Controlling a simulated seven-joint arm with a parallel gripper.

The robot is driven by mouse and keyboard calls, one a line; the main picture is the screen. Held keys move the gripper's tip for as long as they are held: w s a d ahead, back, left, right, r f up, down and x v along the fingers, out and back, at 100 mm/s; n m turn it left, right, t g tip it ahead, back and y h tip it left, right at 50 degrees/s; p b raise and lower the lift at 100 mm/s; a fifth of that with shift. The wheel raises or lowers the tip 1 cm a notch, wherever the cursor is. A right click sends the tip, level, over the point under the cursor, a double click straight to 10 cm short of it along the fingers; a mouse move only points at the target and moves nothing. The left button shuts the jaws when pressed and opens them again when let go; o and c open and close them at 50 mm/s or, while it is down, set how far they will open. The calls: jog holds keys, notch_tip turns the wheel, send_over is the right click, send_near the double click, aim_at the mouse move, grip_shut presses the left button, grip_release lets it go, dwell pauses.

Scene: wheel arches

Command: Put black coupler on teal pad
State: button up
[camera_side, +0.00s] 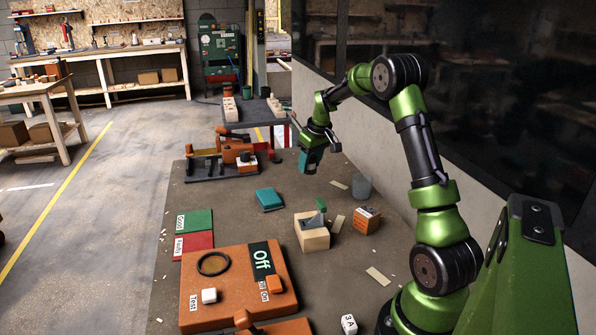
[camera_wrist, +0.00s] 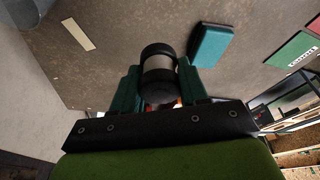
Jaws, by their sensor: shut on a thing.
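The black coupler (camera_wrist: 158,76), a short cylinder with black ends and a pale metallic middle, sits between the teal fingers of my gripper (camera_wrist: 160,88) in the wrist view. My gripper is shut on it. In the side view my gripper (camera_side: 311,162) hangs above the far right part of the table, and the coupler is hard to make out there. The teal pad (camera_side: 269,199) lies on the table, lower and to the left of my gripper, with nothing on it. It also shows in the wrist view (camera_wrist: 211,44), right of the coupler and apart from it.
Green (camera_side: 194,222) and red (camera_side: 193,243) mats and an orange panel (camera_side: 215,300) lie nearer.

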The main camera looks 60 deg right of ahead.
jog(key=a+f, duration=0.1)
jog(key=a, duration=0.3)
jog(key=s+a+n, duration=0.1)
jog(key=a, duration=0.3)
jog(key=s+a+f+n, duration=0.1)
jog(key=a, duration=0.4)
jog(key=shift+s+a+f+y, duration=0.1)
jog(key=shift+s+f+y, duration=0.15)
jog(key=shift+f+y, duration=0.05)
jog(key=shift+s+f, duration=0.2)
jog(key=shift+f, duration=0.15)
send_over(266, 194)
jog(key=s, duration=0.1)
jog(key=shift+s+a+f, duration=0.1)
jog(key=shift+a+f, duration=0.1)
jog(key=shift+f, duration=2.3)
jog(key=shift+f, duration=0.15)
jog(key=o, duration=1)
